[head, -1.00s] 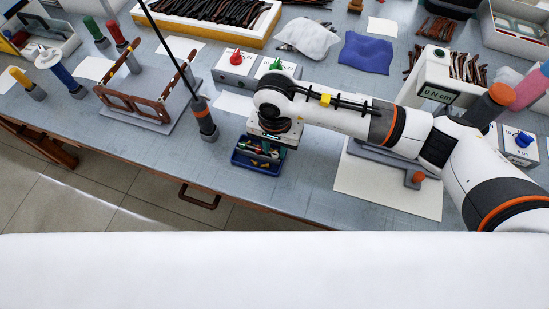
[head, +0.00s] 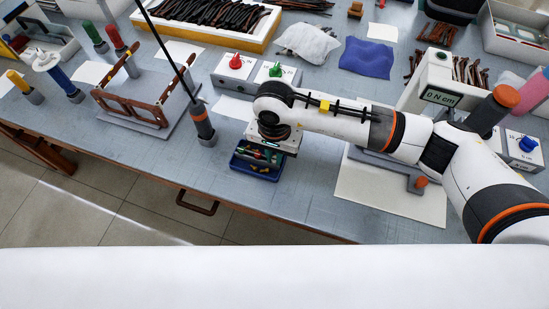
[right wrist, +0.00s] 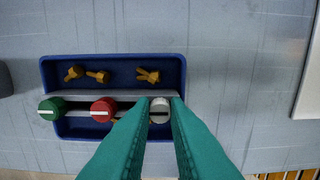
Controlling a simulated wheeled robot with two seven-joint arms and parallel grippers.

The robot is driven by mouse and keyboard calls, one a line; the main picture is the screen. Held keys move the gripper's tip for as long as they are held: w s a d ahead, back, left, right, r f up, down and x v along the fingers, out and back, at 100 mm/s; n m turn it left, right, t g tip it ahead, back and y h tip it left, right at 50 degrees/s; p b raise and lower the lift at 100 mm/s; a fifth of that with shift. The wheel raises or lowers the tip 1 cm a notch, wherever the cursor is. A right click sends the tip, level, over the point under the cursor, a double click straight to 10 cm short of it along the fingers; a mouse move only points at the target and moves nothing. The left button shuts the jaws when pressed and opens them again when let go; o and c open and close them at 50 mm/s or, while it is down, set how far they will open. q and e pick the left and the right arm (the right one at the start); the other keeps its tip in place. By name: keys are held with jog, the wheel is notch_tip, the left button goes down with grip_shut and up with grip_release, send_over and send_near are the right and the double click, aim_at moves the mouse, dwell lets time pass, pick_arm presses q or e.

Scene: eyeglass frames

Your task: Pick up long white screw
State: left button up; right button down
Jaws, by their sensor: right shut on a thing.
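The long white screw (right wrist: 160,110) lies in the front compartment of a small blue tray (right wrist: 112,58), at its right end. Its round white head sits between the teal fingertips of my right gripper (right wrist: 162,103), which is shut on it. Two other screws, with a green head (right wrist: 51,109) and a red head (right wrist: 103,109), lie to its left in the same compartment. In the head view, my right gripper (head: 268,152) points down into the tray (head: 250,173), and the wrist hides the white screw. My left gripper is not in view.
Several small brass screws (right wrist: 98,76) lie in the tray's rear compartment. A soldering-iron-like tool (head: 202,125) stands left of the tray, beside brown eyeglass frames (head: 135,107) on a stand. A pale sheet (head: 375,193) lies at the right. Table in front of the tray is clear.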

aim_at(275, 159)
jog(key=shift+r+p, duration=0.65)
jog(key=shift+r, duration=1.35)
